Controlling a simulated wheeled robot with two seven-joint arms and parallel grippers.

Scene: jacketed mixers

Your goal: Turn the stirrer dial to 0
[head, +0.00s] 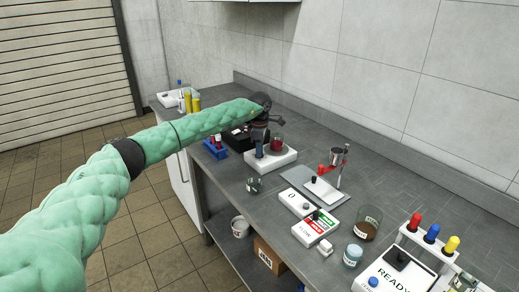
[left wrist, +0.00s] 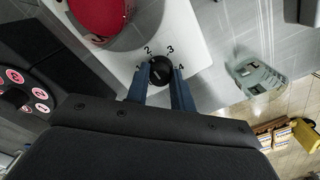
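The stirrer (head: 283,160) is a white unit on the grey bench, with a beaker of red liquid (head: 276,145) on top. In the left wrist view the stirrer's white top (left wrist: 188,35) carries a black round dial (left wrist: 161,72) with the numbers 1, 2, 3 and 4 visible around it. The 0 mark cannot be made out. My left gripper (left wrist: 160,80) has its blue fingers on both sides of the dial, close together and seemingly touching it. In the head view my left gripper (head: 259,150) reaches down at the stirrer's front. My right gripper is out of view.
A blue tube rack (head: 215,150) stands left of the stirrer. A small glass jar (head: 254,185) is near the bench's front edge. A stand on a grey plate (head: 322,190) and white boxes with dials or a switch (head: 317,228) lie to the right.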

